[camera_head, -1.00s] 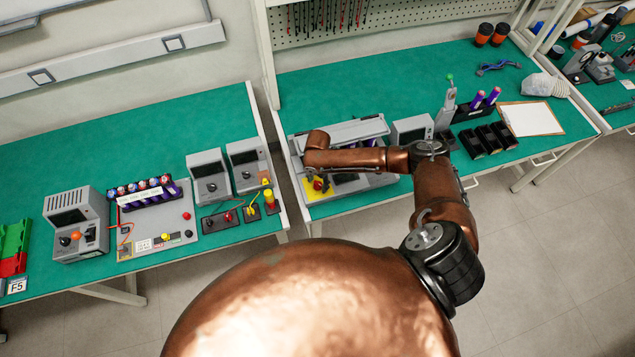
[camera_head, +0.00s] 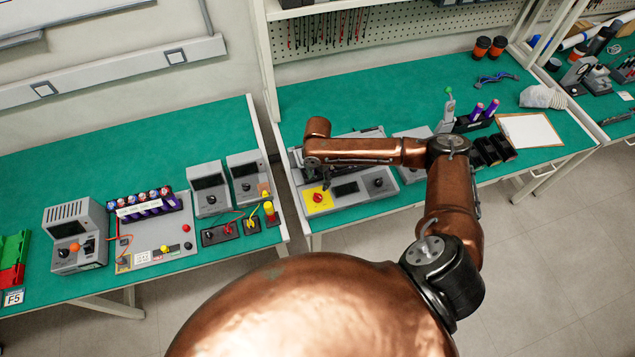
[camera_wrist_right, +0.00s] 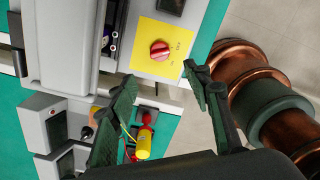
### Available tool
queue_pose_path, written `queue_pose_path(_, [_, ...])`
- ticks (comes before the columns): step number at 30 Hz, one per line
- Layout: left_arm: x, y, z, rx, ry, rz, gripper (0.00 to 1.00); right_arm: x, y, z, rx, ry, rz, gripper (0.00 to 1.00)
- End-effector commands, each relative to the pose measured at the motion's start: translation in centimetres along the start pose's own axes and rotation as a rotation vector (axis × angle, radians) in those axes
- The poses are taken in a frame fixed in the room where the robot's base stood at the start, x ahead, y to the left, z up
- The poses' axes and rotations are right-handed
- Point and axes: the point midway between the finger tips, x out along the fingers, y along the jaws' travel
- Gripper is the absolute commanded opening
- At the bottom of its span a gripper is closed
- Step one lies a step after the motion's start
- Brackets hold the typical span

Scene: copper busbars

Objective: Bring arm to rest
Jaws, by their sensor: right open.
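My right arm reaches in from the lower right in the head view and bends left over the right bench. My right gripper (camera_head: 326,180) points down beside the grey device there and is mostly hidden by the forearm. In the right wrist view both fingers of the gripper (camera_wrist_right: 163,92) are spread apart with nothing between them. The device's yellow panel (camera_head: 318,207) with a red knob (camera_head: 317,197) is close to the gripper. The panel (camera_wrist_right: 178,66) and knob (camera_wrist_right: 160,51) also show in the right wrist view. My left gripper is not in view.
The left bench holds a grey meter box (camera_head: 75,238), a purple cell pack (camera_head: 146,205) and grey instruments (camera_head: 209,188). Black bins (camera_head: 492,150), a purple-cell holder (camera_head: 476,122) and a clipboard (camera_head: 528,130) stand on the right bench. Green bench top is clear at the back.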

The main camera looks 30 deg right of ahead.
Motion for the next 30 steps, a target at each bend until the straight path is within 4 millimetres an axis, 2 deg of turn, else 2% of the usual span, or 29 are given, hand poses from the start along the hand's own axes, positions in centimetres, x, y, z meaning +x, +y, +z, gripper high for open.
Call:
queue_pose_path(14, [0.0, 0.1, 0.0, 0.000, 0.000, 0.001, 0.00, 0.0, 0.0, 0.0, 0.000, 0.000, 0.001, 0.45])
queue_pose_path(17, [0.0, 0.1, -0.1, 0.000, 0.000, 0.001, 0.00, 0.4, -0.1, -0.8, 0.002, 0.008, 0.003, 0.45])
queue_pose_path(20, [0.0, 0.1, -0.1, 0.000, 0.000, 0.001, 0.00, 1.7, -0.8, -3.6, 0.019, 0.039, 0.015, 0.45])
queue_pose_path(24, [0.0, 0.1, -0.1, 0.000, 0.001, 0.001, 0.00, 3.9, -2.3, -10.1, 0.110, 0.120, 0.065, 0.45])
queue_pose_path(27, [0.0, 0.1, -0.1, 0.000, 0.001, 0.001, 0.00, 4.3, -3.4, -14.2, 0.238, 0.190, 0.119, 0.45])
queue_pose_path(30, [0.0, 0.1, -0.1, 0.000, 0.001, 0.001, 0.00, 4.1, -4.7, -16.6, 0.406, 0.252, 0.169, 0.45])
